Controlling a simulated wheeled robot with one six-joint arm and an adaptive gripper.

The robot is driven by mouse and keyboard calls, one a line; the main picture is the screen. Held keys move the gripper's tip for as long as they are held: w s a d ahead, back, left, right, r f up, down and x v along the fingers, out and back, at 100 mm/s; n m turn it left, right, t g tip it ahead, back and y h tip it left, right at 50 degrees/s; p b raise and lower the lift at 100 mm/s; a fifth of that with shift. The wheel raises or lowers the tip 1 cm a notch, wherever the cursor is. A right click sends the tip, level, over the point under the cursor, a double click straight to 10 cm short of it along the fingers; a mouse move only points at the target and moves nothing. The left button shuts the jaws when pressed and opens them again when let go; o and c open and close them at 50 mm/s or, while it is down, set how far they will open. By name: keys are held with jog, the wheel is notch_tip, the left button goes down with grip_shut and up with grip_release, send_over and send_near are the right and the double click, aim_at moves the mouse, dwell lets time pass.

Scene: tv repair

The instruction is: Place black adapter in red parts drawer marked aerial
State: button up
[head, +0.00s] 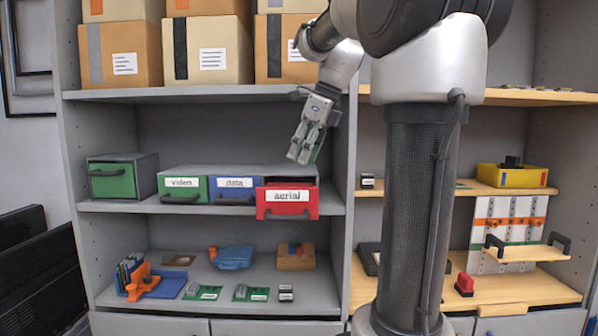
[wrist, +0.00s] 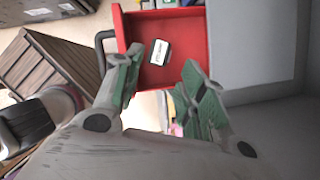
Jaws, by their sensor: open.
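The red parts drawer (head: 287,206), whose label reads aerial, is pulled out from the middle shelf's row of drawers. In the wrist view the open red drawer (wrist: 190,42) shows its inside. A small black adapter (wrist: 157,52) with a white label lies tilted on the drawer's floor. My gripper (head: 306,155) hangs above the red drawer. In the wrist view its green-padded fingers (wrist: 164,64) are spread, with nothing held between them, and the adapter shows beyond the gap. The head view hides the drawer's inside.
Green video (head: 181,188) and blue data (head: 236,189) drawers stand shut left of the red one. Similar black labelled pieces lie on the lower shelf (head: 286,293) and the right shelf (head: 367,181). The shelf upright (head: 341,150) stands close to the right of my gripper.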

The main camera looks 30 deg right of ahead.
jog(key=s+a+f+n+h, duration=0.1)
jog(key=s+a+f+n, duration=0.2)
jog(key=s+f+n, duration=0.5)
jog(key=s+a+f+n+h, duration=0.1)
jog(key=s+a+f+n, duration=0.3)
jog(key=n, duration=1.7)
jog(key=shift+s+f+t, duration=0.4)
jog(key=shift+s+f, duration=2.1)
jog(key=shift+s, duration=1.05)
